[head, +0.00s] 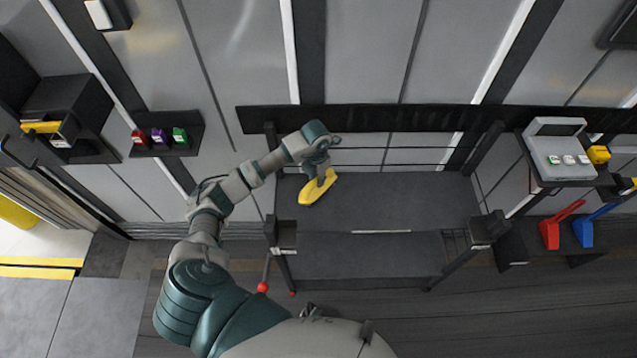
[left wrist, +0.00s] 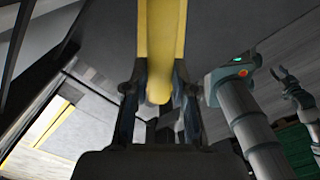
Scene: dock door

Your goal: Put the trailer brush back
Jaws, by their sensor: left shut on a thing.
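A yellow brush (head: 313,193) with a long, flat shape is at the end of my left arm, over the left part of the dark shelf (head: 400,190). My left gripper (head: 322,176) is shut on it. In the left wrist view the yellow brush (left wrist: 160,40) runs up between the two fingers of my left gripper (left wrist: 160,88). Its bristles cannot be made out. I cannot tell whether it touches the shelf. What seems to be my right gripper (left wrist: 293,88) shows small at the right of the wrist view; its jaws are unclear.
A red scoop-like tool (head: 550,234) and a blue one (head: 584,232) stand at the right. A grey device (head: 560,155) sits above them. A small rack (head: 168,136) with red, purple and green items is on the left wall. The shelf's middle and right are clear.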

